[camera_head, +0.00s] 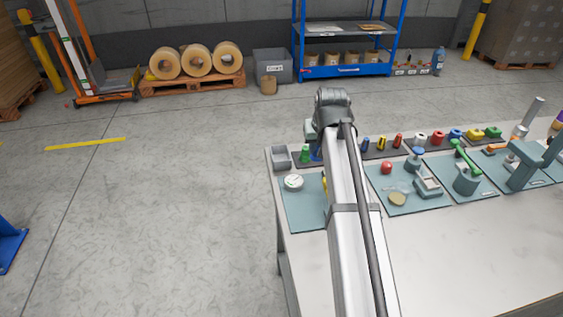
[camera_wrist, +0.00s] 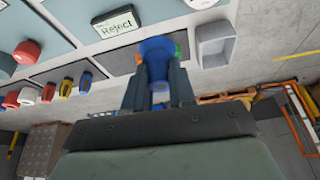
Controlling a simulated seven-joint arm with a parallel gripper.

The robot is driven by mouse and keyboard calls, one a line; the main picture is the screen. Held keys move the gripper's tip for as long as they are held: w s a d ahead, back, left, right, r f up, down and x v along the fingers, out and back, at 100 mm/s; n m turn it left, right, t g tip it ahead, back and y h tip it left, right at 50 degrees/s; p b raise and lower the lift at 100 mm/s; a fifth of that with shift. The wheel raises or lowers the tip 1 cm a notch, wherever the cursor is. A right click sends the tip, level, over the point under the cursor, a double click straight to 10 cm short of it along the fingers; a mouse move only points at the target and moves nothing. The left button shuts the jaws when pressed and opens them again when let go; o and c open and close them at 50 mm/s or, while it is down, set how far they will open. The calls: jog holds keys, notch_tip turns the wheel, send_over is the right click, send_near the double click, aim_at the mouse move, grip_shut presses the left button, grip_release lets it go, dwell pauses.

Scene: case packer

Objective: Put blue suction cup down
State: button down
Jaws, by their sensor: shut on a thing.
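The blue suction cup (camera_wrist: 157,52) is between the fingers of my gripper (camera_wrist: 159,80) in the wrist view, with its wide round end away from the palm. My gripper is shut on it. A green suction cup (camera_wrist: 178,47) and an orange one (camera_wrist: 139,57) show partly behind it on either side. Beyond is a dark holder strip (camera_wrist: 124,62). In the head view, a bit of blue (camera_head: 316,153) shows beside my arm, next to the green cup (camera_head: 304,153); my arm hides most of the gripper. I cannot tell whether the blue cup touches the strip.
A grey bin (camera_wrist: 214,43) stands close beside the strip at the table edge, also in the head view (camera_head: 281,158). A "Reject" label (camera_wrist: 115,22) lies on a teal mat. Other dark strips hold coloured parts (camera_head: 381,143). A round gauge (camera_head: 293,182) sits on the left mat.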

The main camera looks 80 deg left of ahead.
jog(key=s+a+n, duration=0.2)
jog(key=s+a, duration=0.2)
jog(key=a, duration=0.3)
jog(key=n+g+h, duration=0.1)
jog(key=n+g, duration=0.3)
jog(key=n, duration=0.5)
send_over(281, 150)
jog(key=d, duration=0.2)
jog(key=f+n+h, duration=0.1)
jog(key=f+n, duration=0.2)
jog(key=d+f+n+h, duration=0.1)
jog(key=f+n, duration=0.2)
jog(key=d+f+n+g+h, duration=0.1)
jog(key=f+n+h, duration=0.1)
jog(key=f+n, duration=0.1)
jog(key=shift+s+n, duration=0.35)
jog(key=shift+n, duration=0.05)
jog(key=c, duration=1.1)
grip_release()
jog(key=v, duration=1.2)
